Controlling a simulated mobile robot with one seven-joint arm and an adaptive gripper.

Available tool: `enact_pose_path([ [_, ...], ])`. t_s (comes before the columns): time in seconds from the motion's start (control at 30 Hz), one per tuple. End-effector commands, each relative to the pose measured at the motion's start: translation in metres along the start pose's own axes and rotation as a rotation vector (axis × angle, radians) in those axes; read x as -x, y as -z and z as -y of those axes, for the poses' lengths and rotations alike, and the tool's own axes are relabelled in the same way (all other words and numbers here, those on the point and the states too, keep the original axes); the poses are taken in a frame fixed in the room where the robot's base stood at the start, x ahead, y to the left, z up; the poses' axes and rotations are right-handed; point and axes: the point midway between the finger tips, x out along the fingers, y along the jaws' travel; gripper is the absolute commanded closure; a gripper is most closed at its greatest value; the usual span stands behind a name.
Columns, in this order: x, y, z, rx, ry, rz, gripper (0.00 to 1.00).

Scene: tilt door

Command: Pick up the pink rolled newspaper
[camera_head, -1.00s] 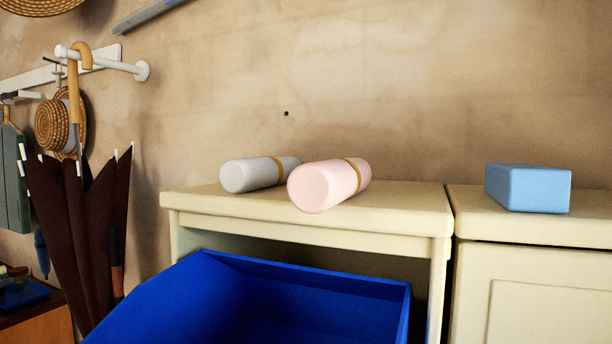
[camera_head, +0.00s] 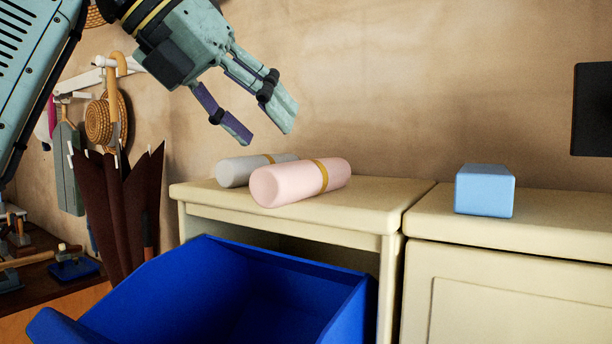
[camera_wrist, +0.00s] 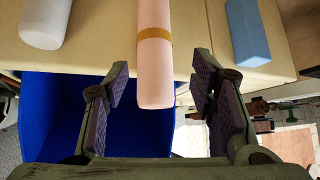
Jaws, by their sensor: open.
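The pink rolled newspaper (camera_head: 299,182) lies on top of the cream cabinet (camera_head: 370,207), with a tan band around it. A grey roll (camera_head: 247,169) with a similar band lies just behind and to its left. My gripper (camera_head: 267,137) is open and empty, above the two rolls and pointing down to the right. In the wrist view the pink newspaper (camera_wrist: 154,55) is at the upper middle, its near end between the lines of the two open fingers (camera_wrist: 160,95). The grey roll (camera_wrist: 46,18) is at the upper left there.
A blue box (camera_head: 484,190) sits on the right cabinet (camera_head: 530,226). A blue tilted-out bin (camera_head: 230,290) opens below the rolls. Dark umbrellas (camera_head: 118,210) and a wall rack with hanging things are at the left. A black panel (camera_head: 592,108) is at the right edge.

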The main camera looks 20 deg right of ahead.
Motion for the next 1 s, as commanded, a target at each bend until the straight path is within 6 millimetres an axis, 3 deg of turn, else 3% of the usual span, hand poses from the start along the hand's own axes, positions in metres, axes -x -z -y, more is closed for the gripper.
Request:
enact_pose_path([
  [0.3, -0.041, 0.002, -0.004, 0.013, -0.032, -0.026, 0.49],
  [0.57, -0.062, 0.000, -0.005, 0.013, -0.029, -0.025, 0.49],
  [0.8, -0.097, -0.005, -0.008, 0.012, -0.028, -0.024, 0.49],
  [1.0, -0.107, -0.004, -0.009, 0.014, -0.030, -0.022, 0.49],
])
